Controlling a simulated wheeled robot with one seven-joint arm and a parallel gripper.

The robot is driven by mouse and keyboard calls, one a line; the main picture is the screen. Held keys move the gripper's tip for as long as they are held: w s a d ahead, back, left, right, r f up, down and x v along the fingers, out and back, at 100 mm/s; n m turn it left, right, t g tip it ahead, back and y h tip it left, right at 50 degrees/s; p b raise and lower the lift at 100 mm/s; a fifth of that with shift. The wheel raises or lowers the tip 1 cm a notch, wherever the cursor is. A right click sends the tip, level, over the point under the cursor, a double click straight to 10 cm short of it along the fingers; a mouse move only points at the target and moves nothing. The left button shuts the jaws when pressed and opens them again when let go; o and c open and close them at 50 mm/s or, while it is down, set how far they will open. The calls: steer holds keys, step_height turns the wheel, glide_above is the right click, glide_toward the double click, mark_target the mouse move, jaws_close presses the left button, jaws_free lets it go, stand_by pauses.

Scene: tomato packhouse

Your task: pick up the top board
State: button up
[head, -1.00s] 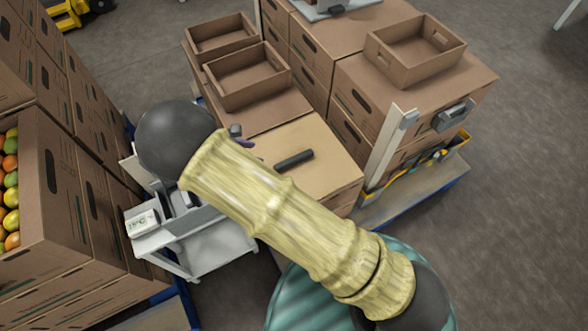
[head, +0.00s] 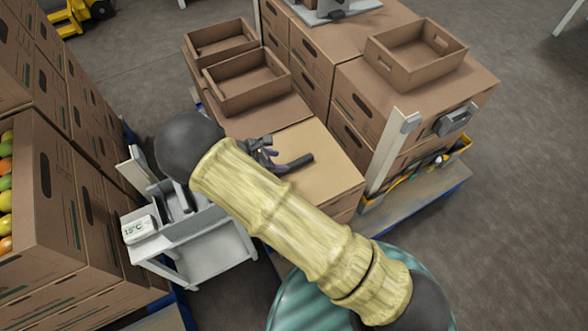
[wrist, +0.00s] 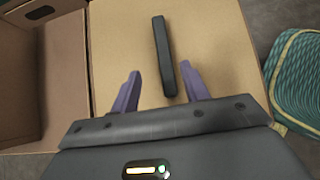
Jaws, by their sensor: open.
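The top board (head: 318,150) is a flat tan sheet with a dark bar handle (head: 298,163). It lies on a stack of brown cardboard in the head view. In the wrist view the board (wrist: 215,60) fills the middle, and the handle (wrist: 162,50) runs away from me. My gripper (wrist: 160,74) is open, with one purple finger on each side of the handle's near end. I cannot tell its height above the board. In the head view my gripper (head: 272,156) shows at the handle's left end, partly hidden by my arm.
Open cardboard trays (head: 247,98) stand behind the board, with another (head: 416,72) on boxes at right. A white post (head: 392,150) rises right of the board. A grey cart (head: 205,245) stands at left, near stacked boxes (head: 70,200). A teal ribbed object (wrist: 300,80) lies at right.

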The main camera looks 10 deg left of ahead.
mark_target(292, 164)
steer(key=shift+x, duration=0.8)
steer(key=shift+s+b+x, duration=0.15)
steer(key=shift+b+x, duration=0.2)
steer(key=shift+x, duration=0.95)
steer(key=shift+s+b+x, duration=0.15)
steer(key=shift+b+x, duration=0.2)
steer(key=shift+x, duration=0.95)
steer(key=shift+d+f, duration=0.1)
steer(key=shift+d, duration=0.05)
jaws_close()
step_height(292, 164, up, 10)
steer(key=p, duration=0.2)
